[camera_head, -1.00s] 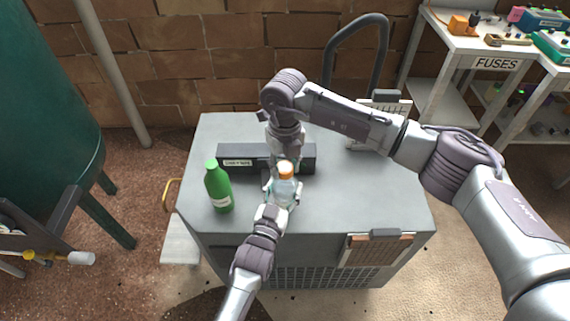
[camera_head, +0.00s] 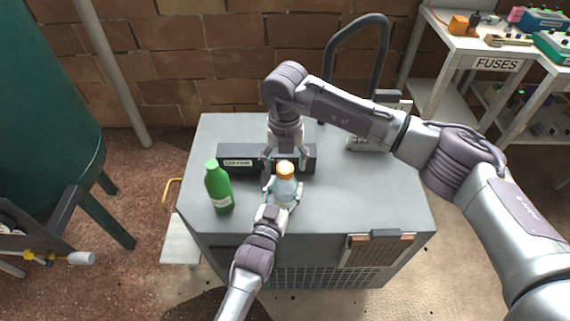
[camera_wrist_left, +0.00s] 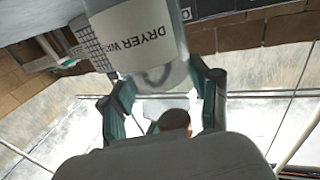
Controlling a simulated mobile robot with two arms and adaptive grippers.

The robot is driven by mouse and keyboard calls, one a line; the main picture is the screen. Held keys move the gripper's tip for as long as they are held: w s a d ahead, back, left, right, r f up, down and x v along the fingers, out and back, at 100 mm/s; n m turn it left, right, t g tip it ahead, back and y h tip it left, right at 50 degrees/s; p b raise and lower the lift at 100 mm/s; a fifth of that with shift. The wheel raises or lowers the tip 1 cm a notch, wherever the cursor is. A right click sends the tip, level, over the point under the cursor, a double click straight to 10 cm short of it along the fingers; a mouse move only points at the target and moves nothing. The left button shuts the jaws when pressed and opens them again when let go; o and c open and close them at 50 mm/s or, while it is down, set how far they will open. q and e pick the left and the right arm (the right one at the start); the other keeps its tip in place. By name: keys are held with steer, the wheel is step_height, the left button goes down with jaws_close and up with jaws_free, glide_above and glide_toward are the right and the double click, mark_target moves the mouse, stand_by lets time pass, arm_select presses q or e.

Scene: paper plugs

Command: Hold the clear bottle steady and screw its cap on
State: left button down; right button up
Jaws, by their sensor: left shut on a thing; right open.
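The clear bottle (camera_head: 285,189) stands upright near the front edge of the grey cabinet top, with an orange cap (camera_head: 285,168) at its mouth. I cannot tell how tightly the cap sits. My left gripper (camera_head: 282,196) comes from the front and is shut around the bottle's body. In the left wrist view its fingers (camera_wrist_left: 165,100) flank a pale, labelled body. An orange-brown round shape (camera_wrist_left: 174,122) is partly hidden low in that view. My right gripper (camera_head: 287,162) points down just behind and above the cap, its fingers spread and apart from it.
A green bottle (camera_head: 218,187) stands left of the clear bottle. A long dark labelled box (camera_head: 236,157) lies behind, partly covered by my right gripper. The cabinet top (camera_head: 365,205) is clear to the right. A FUSES bench (camera_head: 470,45) stands at the back right.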

step_height(320, 180, up, 10)
steer(key=shift+r, duration=0.25)
arm_select(q)
steer(key=shift+c, duration=0.9)
jaws_free()
steer(key=v, duration=1.2)
arm_select(e)
steer(key=shift+a, duration=0.1)
